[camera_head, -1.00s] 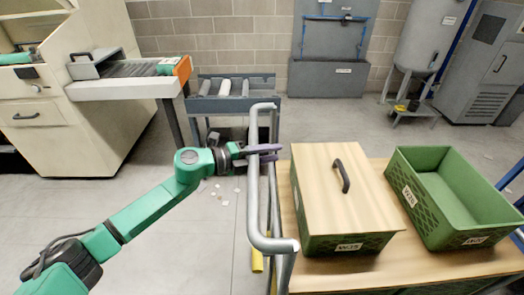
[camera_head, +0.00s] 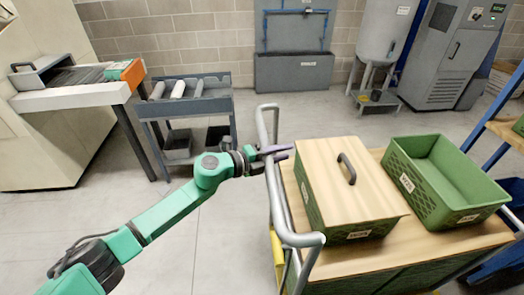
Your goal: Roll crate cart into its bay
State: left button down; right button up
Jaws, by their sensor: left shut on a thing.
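The crate cart has a light wooden deck (camera_head: 376,252) and a grey tubular handle (camera_head: 277,206) on its left side. My left gripper (camera_head: 277,153) is shut on the handle's upright, near its far end. On the deck stand a green crate with a wooden lid (camera_head: 345,188) and dark grip, and an open, empty-looking green crate (camera_head: 446,180) to its right. Both crates stand upright and carry white labels. The cart's wheels are hidden. My right gripper is out of view. I cannot tell where the bay is.
A roller table (camera_head: 190,106) stands at the left, beyond my left arm. A grey tank (camera_head: 386,35) and cabinet (camera_head: 455,55) stand at the back. A blue rack with wooden shelves (camera_head: 509,130) is close on the cart's right. Grey floor is open behind the cart.

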pick_arm(q)
jog(key=d, duration=0.1)
jog(key=w+d, duration=0.1)
jog(key=d, duration=0.3)
jog(key=shift+w+d+r+p, duration=0.15)
jog(key=shift+w+r+p, duration=0.1)
jog(key=shift+r+p, duration=0.15)
jog(key=c, duration=0.6)
grip_release()
jog(key=shift+s+a, duration=0.25)
jog(key=shift+f, duration=0.1)
